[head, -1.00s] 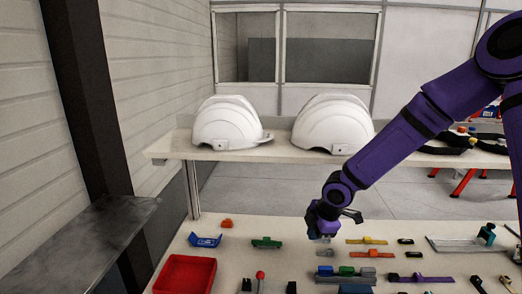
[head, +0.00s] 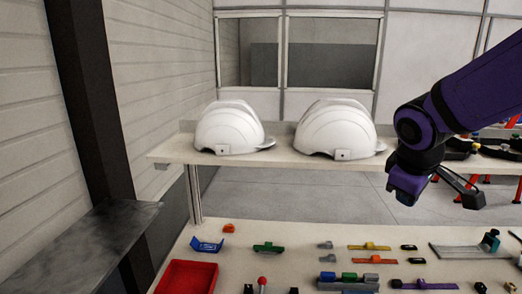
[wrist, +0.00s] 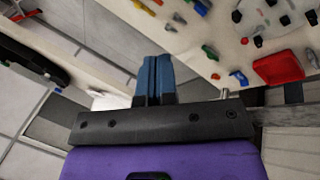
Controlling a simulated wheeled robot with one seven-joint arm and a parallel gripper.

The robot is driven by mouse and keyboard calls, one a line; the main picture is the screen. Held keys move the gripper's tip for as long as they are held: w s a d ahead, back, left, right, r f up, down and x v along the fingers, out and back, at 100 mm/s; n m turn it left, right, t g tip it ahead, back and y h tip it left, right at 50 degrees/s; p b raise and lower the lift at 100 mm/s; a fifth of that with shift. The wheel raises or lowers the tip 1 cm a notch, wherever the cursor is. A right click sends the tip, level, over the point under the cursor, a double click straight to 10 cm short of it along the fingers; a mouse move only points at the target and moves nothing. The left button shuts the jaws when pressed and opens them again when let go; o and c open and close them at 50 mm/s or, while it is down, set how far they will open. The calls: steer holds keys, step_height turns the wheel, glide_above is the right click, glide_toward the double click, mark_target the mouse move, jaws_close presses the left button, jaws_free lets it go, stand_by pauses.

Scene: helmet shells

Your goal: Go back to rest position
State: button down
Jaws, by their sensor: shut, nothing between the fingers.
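My gripper (head: 404,196) hangs in the air at the right of the head view, above the far edge of the worktable. Its purple arm reaches in from the upper right. In the wrist view its two blue fingers (wrist: 153,75) are pressed together with nothing between them. It touches none of the parts on the table. Two white helmet shells, a left one (head: 229,128) and a right one (head: 336,130), sit on the back shelf to the left of the gripper.
The worktable (head: 215,262) holds a red tray (head: 187,277), a blue part (head: 207,245), a green part (head: 269,247) and several small coloured parts. A grey ledge (head: 80,245) and dark post (head: 95,120) stand at the left. Dark items lie on the shelf's right end.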

steer(key=s+r+m+y, duration=0.1)
steer(key=s+r+m, duration=0.1)
steer(key=s, duration=0.3)
steer(key=s+d+r+m, duration=0.1)
steer(key=s+r+m, duration=0.1)
steer(key=s, duration=0.3)
steer(key=s+r+m+t+y, duration=0.1)
steer(key=s+r+m, duration=0.1)
steer(key=s, duration=0.3)
steer(key=shift+s+d+r+m+y, duration=0.25)
steer(key=shift+s+m+y, duration=0.05)
steer(key=shift+m, duration=0.4)
